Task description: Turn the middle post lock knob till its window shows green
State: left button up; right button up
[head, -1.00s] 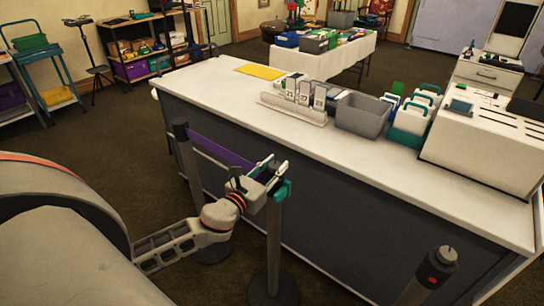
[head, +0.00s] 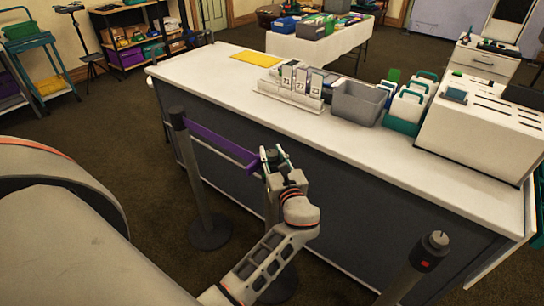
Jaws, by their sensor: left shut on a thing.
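The middle post (head: 271,205) stands in front of the counter, mostly hidden behind my left arm. My left gripper (head: 274,156) is at its top, shut on the dark lock knob (head: 272,157) between its two fingers. The gripper covers most of the post's head, and I cannot see the middle post's window or its colour. The purple belt (head: 220,145) runs from the left post (head: 192,165) to the middle post's head. The right post (head: 432,250) has a knob on top and a small red window on its side. My right gripper is not in view.
The long white-topped counter (head: 225,75) stands close behind the posts. It bears a grey bin (head: 358,103), a card rack, a yellow sheet (head: 256,58) and a white box unit (head: 480,130). Open carpet lies to the left, around the left post's round base (head: 210,234).

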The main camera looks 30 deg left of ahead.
aim_at(272, 152)
pick_arm(q)
jog(key=shift+n+g+y+b, duration=0.3)
jog(key=shift+n+g+y, duration=0.3)
jog(key=shift+g, duration=0.1)
jog(key=o, duration=1.1)
jog(key=shift+r, duration=0.1)
notch_tip(272, 152, up, 10)
jog(key=shift+f, duration=0.1)
